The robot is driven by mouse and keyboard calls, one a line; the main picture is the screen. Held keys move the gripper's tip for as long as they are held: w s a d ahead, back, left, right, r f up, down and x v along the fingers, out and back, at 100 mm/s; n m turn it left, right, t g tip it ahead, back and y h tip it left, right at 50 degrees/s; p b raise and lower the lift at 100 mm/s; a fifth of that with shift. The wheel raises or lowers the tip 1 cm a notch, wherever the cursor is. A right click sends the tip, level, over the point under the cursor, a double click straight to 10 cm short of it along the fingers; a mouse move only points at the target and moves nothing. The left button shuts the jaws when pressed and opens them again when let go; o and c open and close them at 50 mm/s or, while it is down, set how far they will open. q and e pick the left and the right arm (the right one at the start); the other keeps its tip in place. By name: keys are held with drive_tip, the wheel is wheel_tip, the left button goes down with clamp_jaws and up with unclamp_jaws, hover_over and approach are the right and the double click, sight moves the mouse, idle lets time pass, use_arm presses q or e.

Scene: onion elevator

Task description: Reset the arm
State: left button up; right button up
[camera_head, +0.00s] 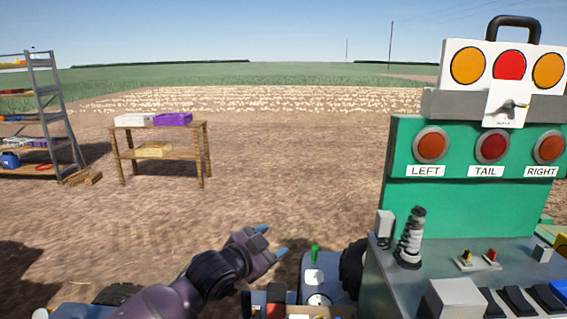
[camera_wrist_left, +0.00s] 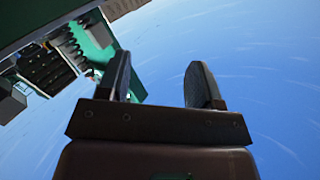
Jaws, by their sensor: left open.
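My left arm (camera_head: 175,297) comes in from the bottom left in the head view. My left gripper (camera_head: 273,242) is raised in front of the field, left of the green control panel (camera_head: 470,208). Its two fingers are apart and nothing is between them. In the left wrist view the open gripper (camera_wrist_left: 165,85) has mostly blue sky behind it, with the panel's green side (camera_wrist_left: 98,48) at the upper left. My right arm and gripper are not in view.
The panel carries LEFT, TAIL and RIGHT red buttons (camera_head: 492,146). A black ribbed joystick (camera_head: 411,240) and a green-tipped lever (camera_head: 315,254) stand near the gripper. A wooden table (camera_head: 160,146) and a metal shelf (camera_head: 66,110) stand at the left. Bare soil lies between.

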use_arm(q)
drive_tip(key=s+a+f+n+t+y+b, duration=0.1)
drive_tip(key=s+a+f+n+y, duration=0.2)
drive_tip(key=s+a+f+n, duration=0.4)
drive_tip(key=s+a+f+n+t+y, duration=0.25)
drive_tip(key=s+a+f, duration=0.35)
drive_tip(key=a+f, duration=0.4)
drive_tip(key=s+a+f+n+g+y, duration=0.1)
drive_tip(key=s+a+f+g+y, duration=0.1)
drive_tip(key=s+f, duration=0.5)
drive_tip(key=s+a+f+n+g+y, duration=0.2)
drive_tip(key=s+a+f, duration=0.3)
drive_tip(key=s, duration=0.6)
wheel_tip(320, 180, down, 3)
drive_tip(key=shift+s+a+r+g+b, duration=0.1)
drive_tip(key=shift+s+a+g+b, duration=0.15)
drive_tip(key=shift+g+b, duration=0.15)
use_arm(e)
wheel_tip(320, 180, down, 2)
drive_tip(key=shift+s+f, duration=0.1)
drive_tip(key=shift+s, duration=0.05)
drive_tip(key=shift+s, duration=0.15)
